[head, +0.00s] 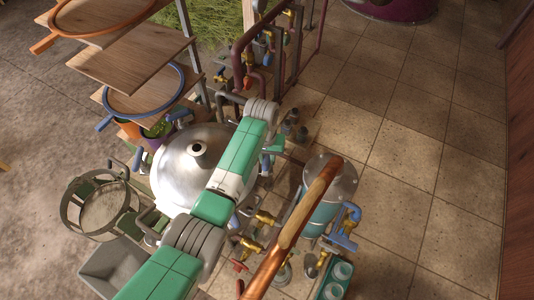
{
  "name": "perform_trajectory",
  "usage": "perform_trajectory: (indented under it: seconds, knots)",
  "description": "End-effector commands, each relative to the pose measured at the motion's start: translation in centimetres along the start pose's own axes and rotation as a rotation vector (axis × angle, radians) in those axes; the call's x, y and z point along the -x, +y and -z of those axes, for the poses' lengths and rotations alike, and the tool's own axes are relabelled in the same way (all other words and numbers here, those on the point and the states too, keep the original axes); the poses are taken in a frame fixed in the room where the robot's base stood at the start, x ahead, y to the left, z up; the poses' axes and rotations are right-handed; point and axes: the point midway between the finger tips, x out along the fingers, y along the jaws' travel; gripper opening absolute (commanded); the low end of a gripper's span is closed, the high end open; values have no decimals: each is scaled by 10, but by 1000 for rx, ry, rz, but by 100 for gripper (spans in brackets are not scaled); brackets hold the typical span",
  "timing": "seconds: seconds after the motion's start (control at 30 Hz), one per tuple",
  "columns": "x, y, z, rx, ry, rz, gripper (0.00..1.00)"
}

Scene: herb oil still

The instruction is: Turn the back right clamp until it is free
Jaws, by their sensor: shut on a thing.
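The still's domed metal lid (180,165), with a short open neck on top, sits in the middle of the head view. My green and white arm crosses over its right side. My gripper (267,166) is low at the lid's back right edge, mostly hidden under my arm. It is shut on the back right clamp, which is too covered to show its angle. Another clamp (178,117), with blue on it, shows at the lid's back left edge. Further clamp parts show at the front left, by the lid's rim.
A wooden rack (135,55) with round sieves stands at the back left. Pipes with brass valves (245,82) stand behind. A metal-topped teal vessel (328,178) is at the right, with a copper-brown pipe (300,225) rising before it. Tiled floor at the right is clear.

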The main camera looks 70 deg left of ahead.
Motion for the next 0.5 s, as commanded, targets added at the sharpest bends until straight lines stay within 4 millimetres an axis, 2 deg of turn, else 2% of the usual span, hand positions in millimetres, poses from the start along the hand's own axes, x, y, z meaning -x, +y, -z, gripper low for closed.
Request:
perform_trajectory:
  seconds: [0.2,0.5]
  knots:
    - [2,0,0,125,10,-1,0]
    - [1,0,0,216,15,0,0]
